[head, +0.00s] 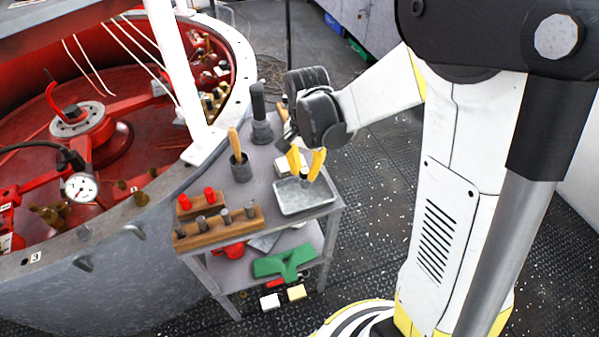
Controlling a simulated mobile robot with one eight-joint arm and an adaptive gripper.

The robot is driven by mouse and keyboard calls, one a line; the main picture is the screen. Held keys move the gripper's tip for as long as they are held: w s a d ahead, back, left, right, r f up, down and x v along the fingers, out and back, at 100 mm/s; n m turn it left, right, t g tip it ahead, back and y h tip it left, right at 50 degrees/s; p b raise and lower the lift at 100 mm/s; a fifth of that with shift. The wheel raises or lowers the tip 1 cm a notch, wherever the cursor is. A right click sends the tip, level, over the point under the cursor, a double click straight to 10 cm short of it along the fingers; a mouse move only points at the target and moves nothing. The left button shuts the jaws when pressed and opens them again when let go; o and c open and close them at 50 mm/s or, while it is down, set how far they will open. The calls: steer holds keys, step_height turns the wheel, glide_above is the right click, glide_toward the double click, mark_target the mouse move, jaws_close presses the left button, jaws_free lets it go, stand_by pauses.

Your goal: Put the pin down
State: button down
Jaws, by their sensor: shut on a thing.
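My gripper (306,171) has yellow fingers and points down over the metal tray (318,204) on the small grey cart. It is shut on the pin (304,183), a small dark piece that shows just below the fingertips. The fingers hide most of the pin. I cannot tell whether the pin touches the tray floor or hangs a little above it. The visible part of the tray looks bare.
Wooden blocks with grey pins (217,228) and red pins (197,199) stand at the cart's front left. A cup with a wooden handle (238,160) and a dark tool (260,115) stand behind. A red-lined round vessel (120,130) borders the cart's left.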

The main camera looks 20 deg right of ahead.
mark_target(304, 180)
steer(key=shift+w+f, duration=0.2)
step_height(304, 180, down, 4)
steer(key=shift+b, duration=1.05)
steer(key=shift+r, duration=0.15)
steer(key=c, duration=1.3)
jaws_free()
